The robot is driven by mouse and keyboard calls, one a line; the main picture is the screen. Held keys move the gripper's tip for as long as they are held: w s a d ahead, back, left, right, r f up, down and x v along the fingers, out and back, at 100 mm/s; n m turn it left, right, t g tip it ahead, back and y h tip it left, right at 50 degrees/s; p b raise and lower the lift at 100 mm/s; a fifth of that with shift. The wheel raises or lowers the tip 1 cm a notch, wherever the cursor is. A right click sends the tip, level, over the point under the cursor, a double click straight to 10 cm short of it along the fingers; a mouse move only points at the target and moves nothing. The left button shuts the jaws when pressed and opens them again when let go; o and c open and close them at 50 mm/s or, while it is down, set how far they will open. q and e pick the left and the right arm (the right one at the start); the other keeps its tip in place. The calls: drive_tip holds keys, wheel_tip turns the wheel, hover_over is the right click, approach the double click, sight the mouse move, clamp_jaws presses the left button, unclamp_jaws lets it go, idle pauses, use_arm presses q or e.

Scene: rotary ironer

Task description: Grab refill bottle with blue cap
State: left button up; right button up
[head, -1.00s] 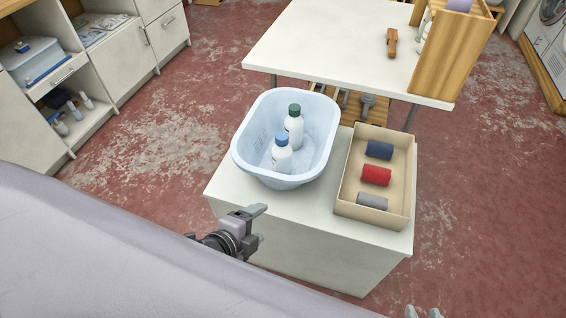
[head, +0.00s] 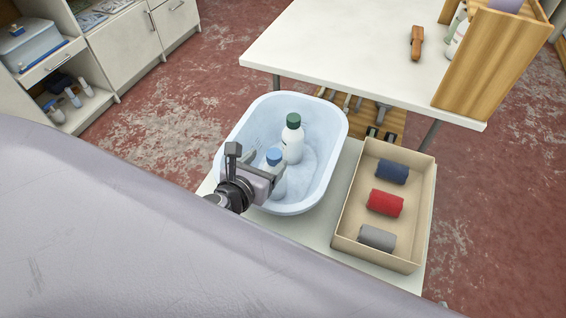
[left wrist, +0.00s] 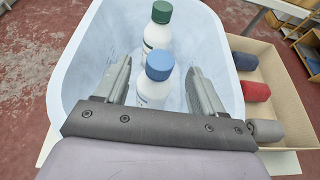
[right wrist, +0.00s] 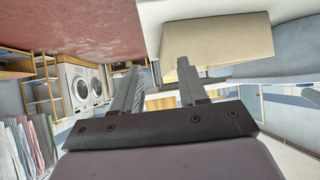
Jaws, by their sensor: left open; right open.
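The white refill bottle with the blue cap (head: 274,158) stands in the light blue basket (head: 335,130). Just behind it in the basket stands a white bottle with a green cap (head: 292,140). My left gripper (head: 250,166) is open at the basket's near left side, partly covering the blue-capped bottle. In the left wrist view the blue-capped bottle (left wrist: 155,88) is between the two spread fingers (left wrist: 160,85), with gaps on both sides. My right gripper (right wrist: 158,85) is open and empty, away from the basket.
A cardboard box (head: 345,235) with rolled blue, red and grey cloths stands right of the basket on the white cabinet top. A white table (head: 340,50) behind carries a wooden rack (head: 490,65) and a brown object (head: 417,42).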

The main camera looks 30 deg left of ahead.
sight(272, 157)
use_arm(q)
drive_tip(key=shift+w+f, duration=0.1)
drive_tip(key=shift+w, duration=0.2)
drive_tip(key=shift+x, duration=1)
drive_tip(key=b+x, duration=0.1)
drive_tip(key=x, duration=0.2)
drive_tip(key=shift+w+f, duration=0.1)
drive_tip(key=shift+f, duration=0.15)
drive_tip(key=shift+w+f, duration=0.1)
drive_tip(key=shift+w, duration=0.4)
drive_tip(key=c, duration=1.2)
clamp_jaws()
use_arm(e)
drive_tip(key=shift+s+a+f, duration=0.15)
drive_tip(key=shift+s+f, duration=0.1)
drive_tip(key=shift+f, duration=0.35)
